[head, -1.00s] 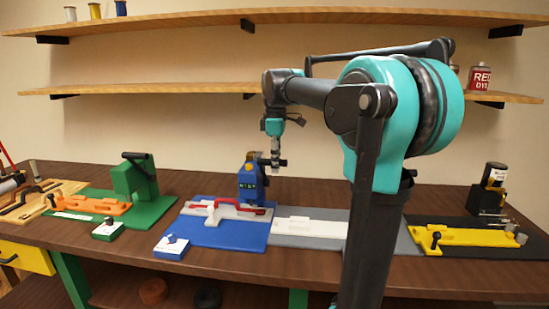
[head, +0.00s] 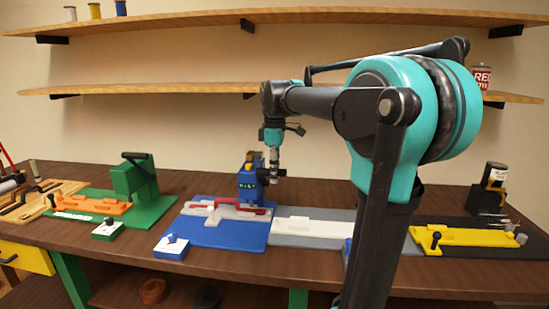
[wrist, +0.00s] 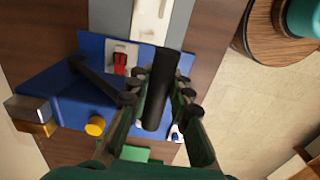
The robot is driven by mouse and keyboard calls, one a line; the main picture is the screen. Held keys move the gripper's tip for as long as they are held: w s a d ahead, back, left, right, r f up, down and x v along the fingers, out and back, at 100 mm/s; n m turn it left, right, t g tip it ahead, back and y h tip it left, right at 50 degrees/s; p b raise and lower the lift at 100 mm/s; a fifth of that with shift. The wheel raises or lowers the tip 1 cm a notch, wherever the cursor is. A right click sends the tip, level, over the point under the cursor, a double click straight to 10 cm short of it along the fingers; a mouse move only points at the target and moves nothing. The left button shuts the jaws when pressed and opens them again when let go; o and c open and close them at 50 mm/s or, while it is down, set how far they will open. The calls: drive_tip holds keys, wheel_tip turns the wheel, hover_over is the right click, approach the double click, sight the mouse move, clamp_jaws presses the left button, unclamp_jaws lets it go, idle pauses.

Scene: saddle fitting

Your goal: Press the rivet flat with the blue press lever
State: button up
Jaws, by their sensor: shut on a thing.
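The blue press (head: 248,185) stands at the back of a blue mat (head: 200,238). My gripper (head: 272,176) is at the press's right side, shut on its black lever. In the wrist view the lever's dark bar (wrist: 163,90) lies between the two fingers of my gripper (wrist: 160,92). A grey-white fixture (head: 195,208) with a red strap-like piece (head: 240,208) sits in front of the press. The rivet cannot be made out in either view.
A green press (head: 134,182) stands on a green mat to the left. A grey mat (head: 325,240) and a yellow fixture (head: 465,236) lie to the right. Shelves run along the wall.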

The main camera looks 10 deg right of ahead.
drive_tip(key=shift+s+a+f, duration=0.1)
drive_tip(key=shift+s+f, duration=0.05)
drive_tip(key=s+a+f, duration=0.1)
drive_tip(key=s+f, duration=0.2)
drive_tip(key=f, duration=0.9)
drive_tip(key=shift+s, duration=0.3)
idle(1.7)
idle(0.5)
